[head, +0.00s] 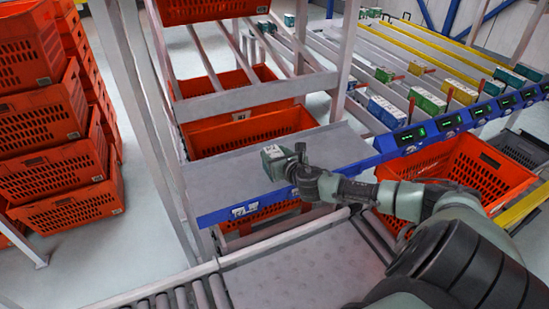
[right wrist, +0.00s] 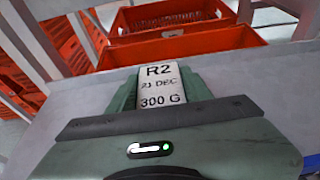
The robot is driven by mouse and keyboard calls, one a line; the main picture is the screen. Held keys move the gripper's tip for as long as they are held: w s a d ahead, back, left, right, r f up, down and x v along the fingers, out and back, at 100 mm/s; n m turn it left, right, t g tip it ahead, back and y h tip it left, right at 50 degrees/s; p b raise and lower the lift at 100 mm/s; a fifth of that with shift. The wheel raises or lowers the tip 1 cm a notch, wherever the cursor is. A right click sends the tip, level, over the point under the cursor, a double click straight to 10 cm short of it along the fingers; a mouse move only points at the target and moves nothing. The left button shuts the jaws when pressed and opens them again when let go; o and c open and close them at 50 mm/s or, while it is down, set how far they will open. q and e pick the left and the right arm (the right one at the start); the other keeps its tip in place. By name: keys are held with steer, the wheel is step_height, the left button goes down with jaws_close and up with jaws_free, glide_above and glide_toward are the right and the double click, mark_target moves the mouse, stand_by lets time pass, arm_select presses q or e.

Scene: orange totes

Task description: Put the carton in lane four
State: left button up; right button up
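My right gripper (head: 274,154) is over the grey shelf with the blue front edge, left of the rack lanes. In the right wrist view its green fingers (right wrist: 163,92) stand on both sides of a carton (right wrist: 162,86). The carton has a white face reading "R2", "21 DEC", "300 G". It appears gripped; its lower end is hidden by the gripper body. The lanes (head: 440,65) slope away at the right, with blue, green and yellow cartons in several of them. Small displays (head: 449,123) line their blue front rail; their numbers are too small to read. My left gripper is not in view.
Orange totes (head: 250,130) stand behind the grey shelf (head: 225,175). Another orange tote (head: 470,165) is below the display rail. Stacked orange totes (head: 60,165) stand at the left. Rollers (head: 190,298) run along the front. A grey upright (head: 346,60) stands between shelf and lanes.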

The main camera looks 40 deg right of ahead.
steer(key=c, duration=0.5)
jaws_close()
steer(key=shift+r, duration=0.15)
step_height(320, 180, up, 20)
steer(key=p, duration=0.2)
steer(key=shift+p, duration=0.35)
